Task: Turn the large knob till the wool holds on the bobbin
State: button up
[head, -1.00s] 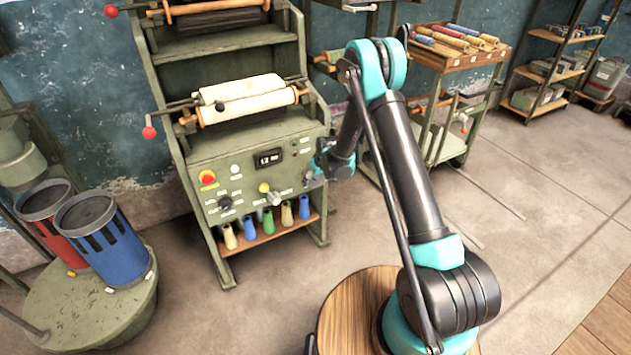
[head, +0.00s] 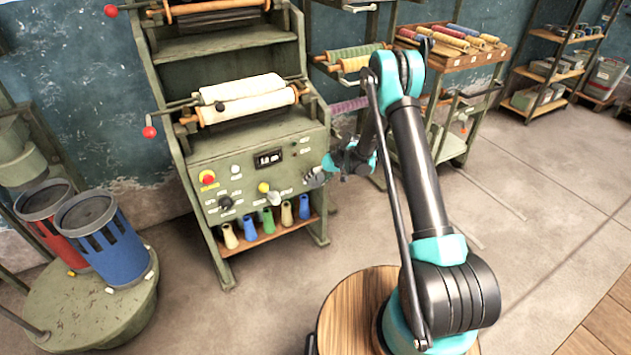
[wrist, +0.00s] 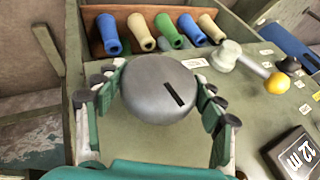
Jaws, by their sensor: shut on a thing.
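The large grey knob (wrist: 160,88), round with a dark line on its face, sits between the fingers of my gripper (wrist: 158,100) in the wrist view. The fingers are shut on its sides. In the head view my gripper (head: 318,176) is at the right side of the green machine's panel (head: 230,172). A cream wool roll (head: 243,95) lies across a wooden bobbin above the panel. From here I cannot tell whether the wool is held.
Several coloured cones (head: 268,221) stand on a shelf below the panel. Blue (head: 105,240) and red bins stand at left. Open floor (head: 530,200) lies at right.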

jog(key=m+g+y, duration=0.1)
jog(key=g+y, duration=0.1)
jog(key=y, duration=0.1)
jog(key=shift+y, duration=0.4)
dwell(0.5)
jog(key=o, duration=1.2)
jog(key=v, duration=1.2)
jog(key=shift+w+f, duration=0.15)
jog(key=shift+d, duration=0.1)
